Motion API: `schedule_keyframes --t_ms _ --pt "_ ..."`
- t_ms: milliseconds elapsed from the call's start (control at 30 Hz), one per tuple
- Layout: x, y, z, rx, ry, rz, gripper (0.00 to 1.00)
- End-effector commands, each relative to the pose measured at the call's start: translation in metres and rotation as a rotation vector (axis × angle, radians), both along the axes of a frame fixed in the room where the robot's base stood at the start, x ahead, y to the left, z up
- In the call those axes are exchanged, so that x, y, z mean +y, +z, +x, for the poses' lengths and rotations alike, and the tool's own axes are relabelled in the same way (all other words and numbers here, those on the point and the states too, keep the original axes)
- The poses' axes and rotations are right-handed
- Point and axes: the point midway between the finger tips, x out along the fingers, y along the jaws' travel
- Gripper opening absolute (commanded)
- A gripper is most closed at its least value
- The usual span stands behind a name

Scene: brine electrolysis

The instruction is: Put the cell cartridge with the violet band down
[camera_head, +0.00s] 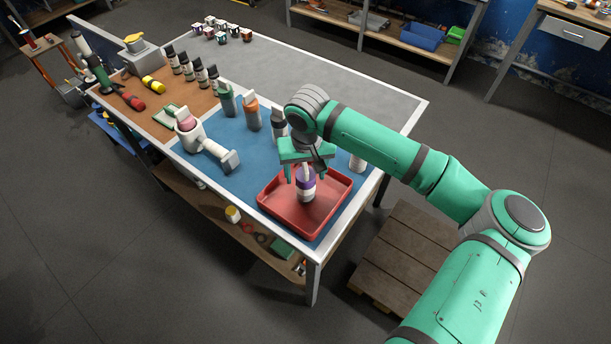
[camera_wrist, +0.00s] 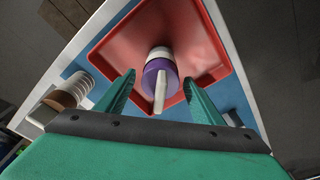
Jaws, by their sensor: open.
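The cell cartridge with the violet band (camera_head: 306,184) stands upright in the red tray (camera_head: 318,222) at the near end of the table. It is white with a violet band near its top and a thin pale stem. In the wrist view the cartridge (camera_wrist: 160,75) shows from above, inside the red tray (camera_wrist: 205,50). My gripper (camera_head: 303,175) is just above and around the cartridge's top. In the wrist view its two green fingers (camera_wrist: 158,95) are spread wide, with clear gaps on both sides of the cartridge. Nothing is held.
On the blue mat (camera_head: 243,178) stand a grey-green bottle (camera_head: 226,101), an orange-topped bottle (camera_head: 252,115) and a dark-topped bottle (camera_head: 279,124) close to my arm. A white clamp-like device (camera_head: 205,145) lies left of the tray. The grey far tabletop (camera_head: 330,85) is mostly clear.

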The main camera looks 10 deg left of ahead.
Motion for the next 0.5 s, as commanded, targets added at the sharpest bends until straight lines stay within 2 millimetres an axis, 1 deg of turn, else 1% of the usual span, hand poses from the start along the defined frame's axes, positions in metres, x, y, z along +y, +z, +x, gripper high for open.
schedule_keyframes --t_ms 100,300,500 --pt "-0.001 0.024 -0.002 -0.003 0.001 0.001 0.61" --pt "-0.003 0.064 -0.007 -0.003 0.001 0.001 0.61" --pt "-0.004 0.091 -0.010 -0.002 0.002 0.000 0.61"
